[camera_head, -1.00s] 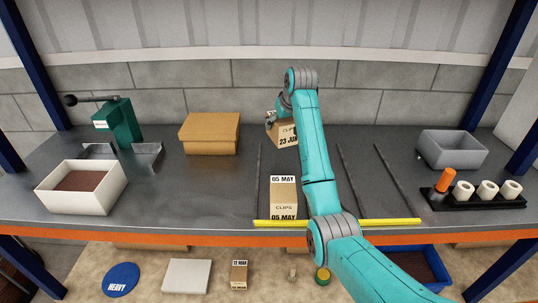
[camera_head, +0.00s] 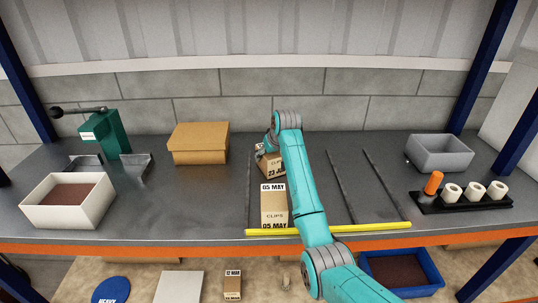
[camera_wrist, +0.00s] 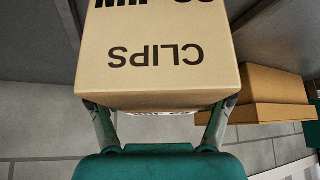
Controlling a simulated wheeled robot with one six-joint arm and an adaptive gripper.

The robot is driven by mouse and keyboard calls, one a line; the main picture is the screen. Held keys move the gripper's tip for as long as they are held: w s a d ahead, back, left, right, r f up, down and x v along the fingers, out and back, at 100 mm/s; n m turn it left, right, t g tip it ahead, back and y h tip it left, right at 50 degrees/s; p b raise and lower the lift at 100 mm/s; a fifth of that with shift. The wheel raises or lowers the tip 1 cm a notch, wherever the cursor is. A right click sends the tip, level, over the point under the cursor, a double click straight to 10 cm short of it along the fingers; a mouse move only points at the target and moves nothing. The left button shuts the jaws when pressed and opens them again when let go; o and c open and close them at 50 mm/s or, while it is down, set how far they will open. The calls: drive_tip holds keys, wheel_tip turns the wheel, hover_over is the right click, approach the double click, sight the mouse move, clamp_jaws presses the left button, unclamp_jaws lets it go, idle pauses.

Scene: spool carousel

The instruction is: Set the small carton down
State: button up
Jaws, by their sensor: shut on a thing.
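A small tan carton (camera_head: 271,168) marked CLIPS and 23 JUN is in my gripper (camera_head: 266,149), behind my arm in the head view. In the wrist view the carton (camera_wrist: 160,60) fills the upper middle, upside down in the picture, with the fingers of my gripper (camera_wrist: 157,118) on both its sides. A second carton (camera_head: 274,207), marked 05 MAY and CLIPS, stands on the shelf just in front of it, near the yellow strip (camera_head: 290,231). The held carton's lower edge is just behind the second carton's top in the picture. I cannot tell whether it touches the shelf.
Thin dark dividers (camera_head: 341,187) run front to back, partly hidden by my arm. A brown box (camera_head: 199,146) stands to the left, a grey bin (camera_head: 440,157) and a black rack (camera_head: 468,203) to the right. The lane right of my arm looks clear.

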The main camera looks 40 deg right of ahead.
drive_tip(key=o, duration=1.7)
drive_tip(key=shift+f, duration=0.1)
drive_tip(key=v, duration=1.2)
